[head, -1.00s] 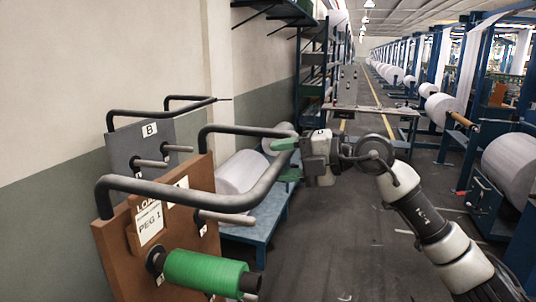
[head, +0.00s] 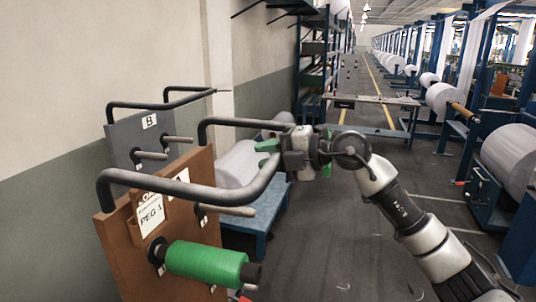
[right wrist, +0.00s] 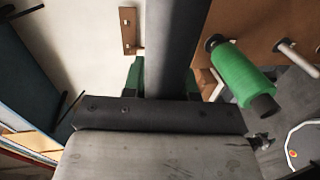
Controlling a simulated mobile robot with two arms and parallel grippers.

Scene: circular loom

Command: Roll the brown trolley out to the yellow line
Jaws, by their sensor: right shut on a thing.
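The brown trolley (head: 170,228) stands at the lower left, with a black tubular handle (head: 180,186), a "PEG 1" card (head: 151,214) and a green spool (head: 205,262) on a peg. The spool also shows in the right wrist view (right wrist: 240,75). My right gripper (head: 270,153) is shut on the far part of the handle. In the right wrist view the dark handle bar (right wrist: 172,45) passes between its green fingers. A yellow line (head: 376,84) runs along the aisle floor, well beyond the trolley. The trolley's wheels are out of view. My left gripper is not in view.
A grey trolley (head: 124,140) marked "B" stands behind the brown one by the wall. A blue stand (head: 262,222) with white rolls is close beyond it. A table (head: 372,101) crosses the aisle farther off. Looms line the right. The grey floor between is clear.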

